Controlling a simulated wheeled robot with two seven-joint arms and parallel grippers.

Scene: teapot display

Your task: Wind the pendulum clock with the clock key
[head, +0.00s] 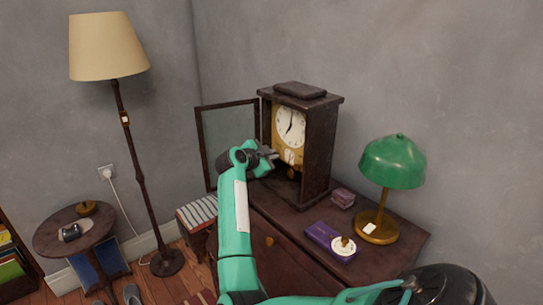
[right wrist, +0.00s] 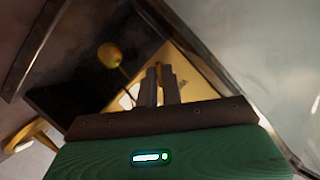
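The pendulum clock (head: 318,150) stands upright on the dark wooden cabinet, its glass door (head: 229,137) swung open to the left. Its white dial (head: 290,127) sits on a gold plate above the dark pendulum space. My right gripper (head: 271,155) is at the clock's open front, just below the dial. In the right wrist view its two fingers (right wrist: 158,84) are close together with a narrow gap, pointing toward the gold plate. I cannot make out the clock key or whether the fingers hold it. The round gold pendulum bob (right wrist: 110,55) hangs beside the fingers. My left gripper is not in view.
A green lamp (head: 393,163), a purple box (head: 322,236) with a small white-and-brown object on it, and a small dark red box (head: 343,197) stand on the cabinet top (head: 395,258). A floor lamp (head: 133,165) and a round side table (head: 52,238) stand left.

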